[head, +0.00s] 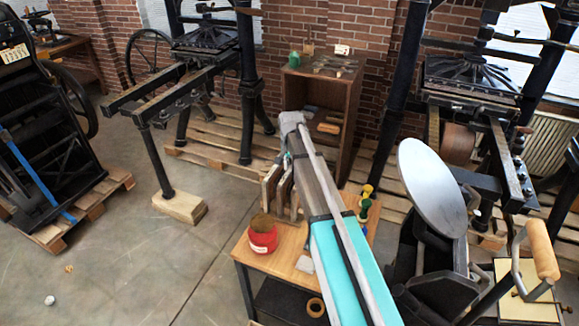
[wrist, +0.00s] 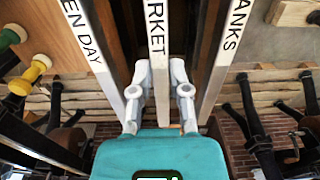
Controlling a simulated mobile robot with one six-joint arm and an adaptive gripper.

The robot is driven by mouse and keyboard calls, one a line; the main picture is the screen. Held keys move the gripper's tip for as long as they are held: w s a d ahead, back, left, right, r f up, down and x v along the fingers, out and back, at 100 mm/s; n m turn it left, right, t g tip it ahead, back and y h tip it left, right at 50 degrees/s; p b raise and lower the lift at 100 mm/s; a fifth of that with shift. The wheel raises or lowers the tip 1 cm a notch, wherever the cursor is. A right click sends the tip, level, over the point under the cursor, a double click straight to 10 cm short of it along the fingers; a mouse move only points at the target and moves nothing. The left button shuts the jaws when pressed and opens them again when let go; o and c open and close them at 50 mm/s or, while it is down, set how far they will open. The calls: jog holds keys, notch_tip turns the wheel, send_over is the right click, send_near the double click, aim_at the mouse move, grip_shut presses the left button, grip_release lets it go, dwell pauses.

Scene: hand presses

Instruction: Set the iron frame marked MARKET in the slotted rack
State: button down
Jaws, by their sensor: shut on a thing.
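In the wrist view the frame marked MARKET (wrist: 157,42) is a light bar with black letters, in the middle. My gripper (wrist: 160,82) is shut on it, one finger on each side. A frame whose lettering reads "EN DAY" (wrist: 92,55) stands to its left and one reading "ANKS" (wrist: 222,60) to its right, both apart from the fingers. In the head view brown upright pieces (head: 271,185) show beside my arm at the wooden table's back left. My arm hides most of the gripper there. I cannot make out the rack's slots or how deep the MARKET frame sits.
The small wooden table (head: 283,262) carries a red pot (head: 262,238) at front left and green and yellow bottles (head: 365,205) at right. A wooden cabinet (head: 341,125) stands behind. A press with a round grey disc (head: 432,188) is close on the right.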

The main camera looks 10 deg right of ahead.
jog(key=shift+s+f, duration=0.1)
jog(key=shift+s, duration=0.05)
jog(key=c, duration=0.5)
grip_release()
jog(key=shift+o, duration=0.3)
jog(key=shift+r+p, duration=0.35)
jog(key=shift+r+p, duration=1.75)
jog(key=shift+r+p, duration=0.25)
jog(key=shift+p, duration=0.05)
jog(key=shift+r+p, duration=1.85)
jog(key=shift+r, duration=0.05)
